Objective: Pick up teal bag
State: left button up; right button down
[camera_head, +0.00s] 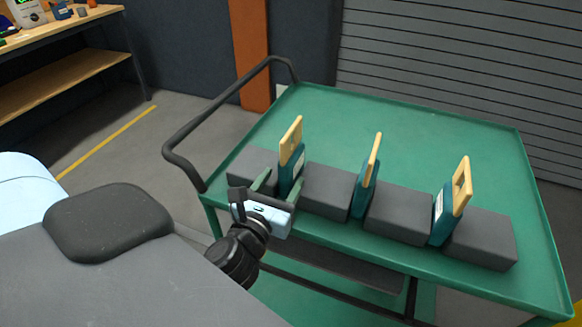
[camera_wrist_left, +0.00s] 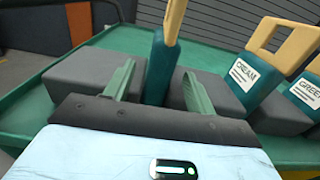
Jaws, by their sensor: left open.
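Three teal bags with pale yellow handles stand upright in gaps between grey blocks on a green cart. The leftmost teal bag (camera_head: 287,173) is seen nearly edge-on in the left wrist view (camera_wrist_left: 158,72), with no readable label. My left gripper (camera_head: 283,177) is open at this bag, one finger on each side of it in the left wrist view. I cannot tell whether the fingers touch it. The right teal bag (camera_head: 441,222) reads "GREEN" there. My right gripper is not in view.
Grey blocks (camera_head: 328,192) stand close on both sides of the bags. The green cart top (camera_head: 350,115) is clear behind them. A black handrail (camera_head: 205,122) rises at the cart's left end. A wooden workbench (camera_head: 65,80) stands at the far left.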

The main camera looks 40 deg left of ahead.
aim_at(292, 164)
pick_arm(q)
jog(key=shift+w+a, duration=0.1)
jog(key=shift+w, duration=0.4)
jog(key=shift+p+x, duration=0.45)
jog(key=shift+x, duration=2.1)
jog(key=shift+r, duration=0.1)
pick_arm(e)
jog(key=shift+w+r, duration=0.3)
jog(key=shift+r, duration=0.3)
